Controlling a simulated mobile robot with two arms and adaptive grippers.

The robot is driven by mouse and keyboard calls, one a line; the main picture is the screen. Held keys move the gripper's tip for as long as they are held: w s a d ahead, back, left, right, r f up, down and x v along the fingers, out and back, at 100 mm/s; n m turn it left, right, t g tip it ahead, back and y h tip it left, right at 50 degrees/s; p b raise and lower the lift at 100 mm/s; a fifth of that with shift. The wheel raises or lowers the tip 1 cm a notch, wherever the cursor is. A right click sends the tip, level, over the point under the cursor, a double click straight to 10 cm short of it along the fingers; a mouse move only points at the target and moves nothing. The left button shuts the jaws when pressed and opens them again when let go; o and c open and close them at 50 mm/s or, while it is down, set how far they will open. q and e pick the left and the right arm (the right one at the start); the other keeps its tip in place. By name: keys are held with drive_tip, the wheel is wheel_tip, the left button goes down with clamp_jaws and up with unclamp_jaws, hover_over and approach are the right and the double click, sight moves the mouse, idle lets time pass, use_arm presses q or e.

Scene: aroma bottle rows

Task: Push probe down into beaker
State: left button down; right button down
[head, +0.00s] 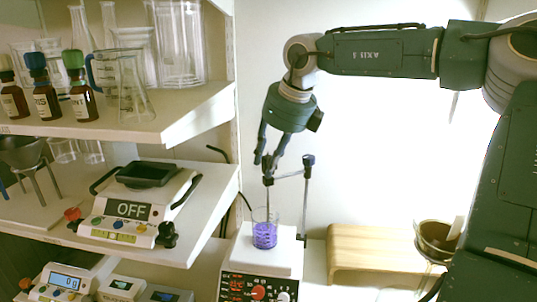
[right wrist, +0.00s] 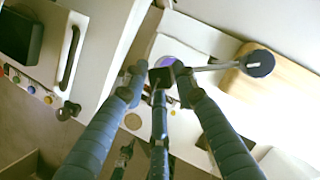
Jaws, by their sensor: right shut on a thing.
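The probe (head: 268,196) is a thin dark upright rod with a black block at its top, joined by a horizontal arm to a stand post (head: 306,200). My right gripper (head: 267,168) is shut on the black block from above; the block (right wrist: 160,76) also shows between the fingers in the right wrist view. The beaker (head: 265,236) is clear glass with purple liquid and stands on a white hotplate stirrer (head: 262,256), under the probe. The probe's lower end reaches the beaker's mouth; how deep it goes I cannot tell. My left gripper is not in view.
A shelf (head: 150,128) on the left holds dropper bottles and glassware. A balance (head: 135,208) reading OFF sits on the shelf below. The space above the wooden block is clear.

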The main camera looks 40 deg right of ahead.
drive_tip(key=shift+d+f, duration=0.1)
drive_tip(key=shift+f, duration=0.5)
drive_tip(key=shift+s+r, duration=0.1)
drive_tip(key=c, duration=1.7)
unclamp_jaws()
drive_tip(key=shift+o, duration=1.3)
drive_tip(key=shift+d, duration=0.2)
drive_tip(key=shift+a+r, duration=0.1)
drive_tip(key=shift+r, duration=0.05)
drive_tip(key=v, duration=1.1)
